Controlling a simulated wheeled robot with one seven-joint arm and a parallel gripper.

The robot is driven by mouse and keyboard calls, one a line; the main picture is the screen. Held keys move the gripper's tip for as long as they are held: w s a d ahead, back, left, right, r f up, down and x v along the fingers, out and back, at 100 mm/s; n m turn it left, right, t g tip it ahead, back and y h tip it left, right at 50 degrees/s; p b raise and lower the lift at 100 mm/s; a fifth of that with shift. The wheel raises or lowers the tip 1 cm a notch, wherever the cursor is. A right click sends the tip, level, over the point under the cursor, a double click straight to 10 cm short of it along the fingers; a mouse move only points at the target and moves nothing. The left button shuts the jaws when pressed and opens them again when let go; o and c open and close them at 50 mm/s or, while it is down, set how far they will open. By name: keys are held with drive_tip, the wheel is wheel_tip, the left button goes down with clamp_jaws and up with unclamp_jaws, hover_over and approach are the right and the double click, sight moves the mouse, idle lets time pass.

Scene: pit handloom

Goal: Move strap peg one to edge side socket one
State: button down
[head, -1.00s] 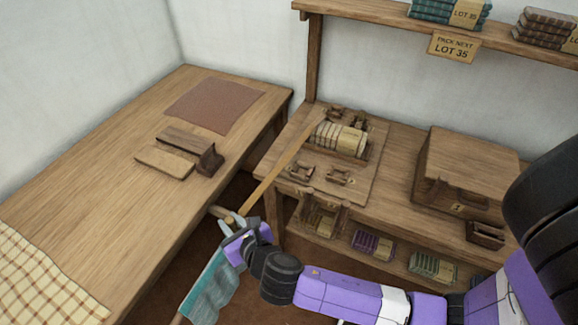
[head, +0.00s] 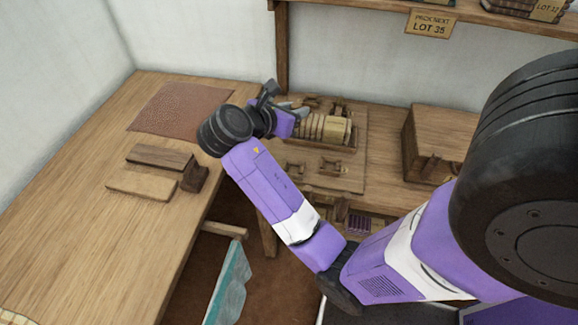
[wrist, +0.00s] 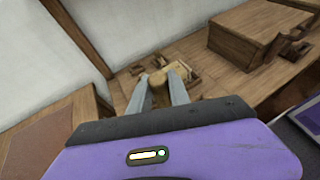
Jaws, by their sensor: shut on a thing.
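My gripper (head: 296,108) is at the left end of the bundle of slats (head: 325,129) on the wooden board (head: 348,172). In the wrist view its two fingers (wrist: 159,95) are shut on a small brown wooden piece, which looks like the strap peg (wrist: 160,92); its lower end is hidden. The tan strap is hard to make out; the bundle (wrist: 178,71) shows just beyond the fingers. Paired wooden sockets stand at the board's near side, one left (head: 295,165) and one right (head: 330,167). More sockets (head: 335,108) stand behind the bundle. I cannot tell which is edge side socket one.
A wooden box (head: 432,140) stands right of the board. The left table (head: 90,230) holds a brown mat (head: 180,106) and wooden blocks (head: 158,157). A shelf post (head: 281,55) rises close behind my gripper. A sign (head: 429,24) hangs from the shelf.

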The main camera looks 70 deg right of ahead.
wheel_tip(320, 180, down, 19)
drive_tip(key=shift+f+b, duration=0.15)
drive_tip(key=shift+b, duration=0.85)
drive_tip(key=shift+f, duration=0.1)
drive_tip(key=c, duration=1.2)
unclamp_jaws()
